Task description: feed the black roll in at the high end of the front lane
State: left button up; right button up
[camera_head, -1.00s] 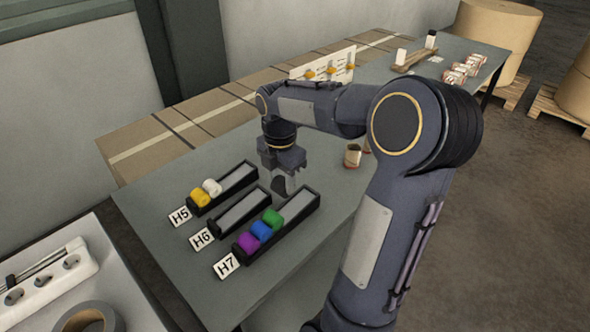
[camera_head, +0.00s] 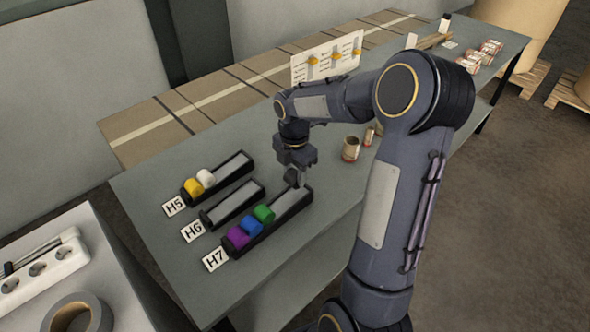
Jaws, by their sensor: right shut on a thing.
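The front lane, labelled H7 (camera_head: 280,207), is a dark sloped trough with a grey bed. A purple roll (camera_head: 237,237), a blue roll (camera_head: 252,226) and a green roll (camera_head: 264,213) sit in a row towards its label end. My right gripper (camera_head: 297,179) points down at the far, high end of this lane. It is shut on the black roll (camera_head: 290,177), which shows only as a small dark patch at the fingers. I cannot tell whether the roll touches the lane bed. My left gripper is out of view.
Lane H6 (camera_head: 233,204) is empty. Lane H5 (camera_head: 232,168) holds a yellow and a white roll. A white board (camera_head: 328,59) with yellow markers stands behind. The table's front is clear.

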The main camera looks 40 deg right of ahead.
aim_at(295, 173)
jog(key=shift+f+b, duration=0.35)
jog(key=shift+f, duration=0.45)
jog(key=shift+f+b, duration=0.9)
jog(key=shift+f, duration=0.4)
jog(key=o, duration=1.4)
jog(key=shift+c, duration=0.2)
notch_tip(295, 173, up, 9)
jog(key=p, duration=0.7)
jog(key=shift+f, duration=0.15)
